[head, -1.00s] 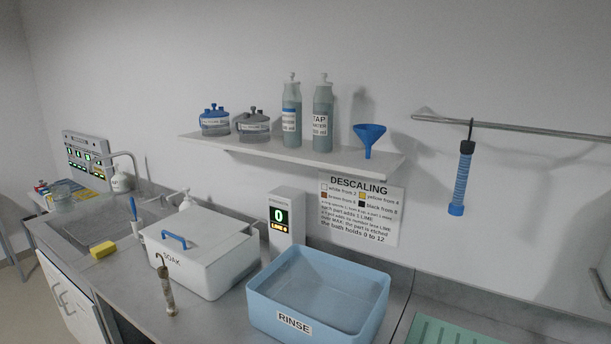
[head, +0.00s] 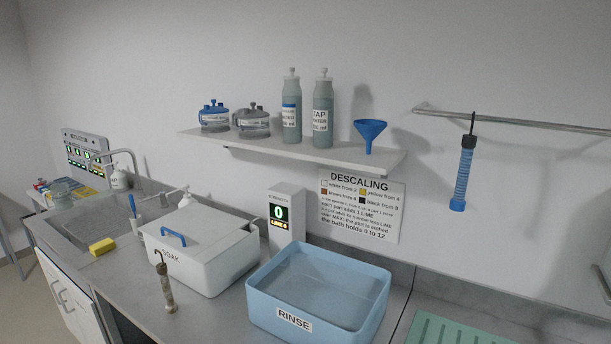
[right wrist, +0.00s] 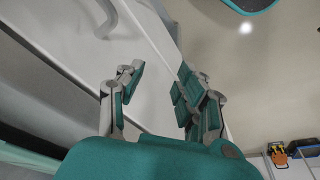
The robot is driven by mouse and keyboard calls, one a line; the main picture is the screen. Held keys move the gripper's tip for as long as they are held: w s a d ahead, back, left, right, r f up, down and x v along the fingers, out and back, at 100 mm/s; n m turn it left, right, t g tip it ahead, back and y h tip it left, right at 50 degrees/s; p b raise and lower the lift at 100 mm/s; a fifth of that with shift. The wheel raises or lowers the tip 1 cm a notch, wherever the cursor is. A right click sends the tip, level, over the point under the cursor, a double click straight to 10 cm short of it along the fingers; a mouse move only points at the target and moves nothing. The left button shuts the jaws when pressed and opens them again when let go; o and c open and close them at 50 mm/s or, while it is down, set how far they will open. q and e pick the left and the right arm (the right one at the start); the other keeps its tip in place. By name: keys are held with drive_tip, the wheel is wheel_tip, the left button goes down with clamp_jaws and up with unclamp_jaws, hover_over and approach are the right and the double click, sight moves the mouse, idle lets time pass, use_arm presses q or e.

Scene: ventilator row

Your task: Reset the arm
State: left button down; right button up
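My right gripper (right wrist: 158,92) shows in the right wrist view, with teal pads on grey fingers. Its fingers stand apart and nothing is between them. It is over pale surfaces and away from the worktop objects. No arm or gripper of mine shows in the head view, and my left gripper is not in view.
On the counter stand a white SOAK box (head: 203,262), a blue RINSE tub (head: 270,311), a display unit (head: 287,216) reading 0, a brown-stained tube (head: 167,290) and a yellow sponge (head: 102,246). A shelf (head: 350,165) holds bottles and a funnel. A blue tube (head: 463,180) hangs from a rail.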

wheel_tip(320, 180, down, 15)
drive_tip(key=s+b, duration=0.2)
drive_tip(key=s+d+f+g+b, duration=0.2)
drive_tip(key=s+d+f, duration=0.1)
drive_tip(key=s+f, duration=1.5)
wheel_tip(320, 180, down, 4)
drive_tip(key=shift+r+b, duration=0.15)
drive_tip(key=shift+b, duration=0.2)
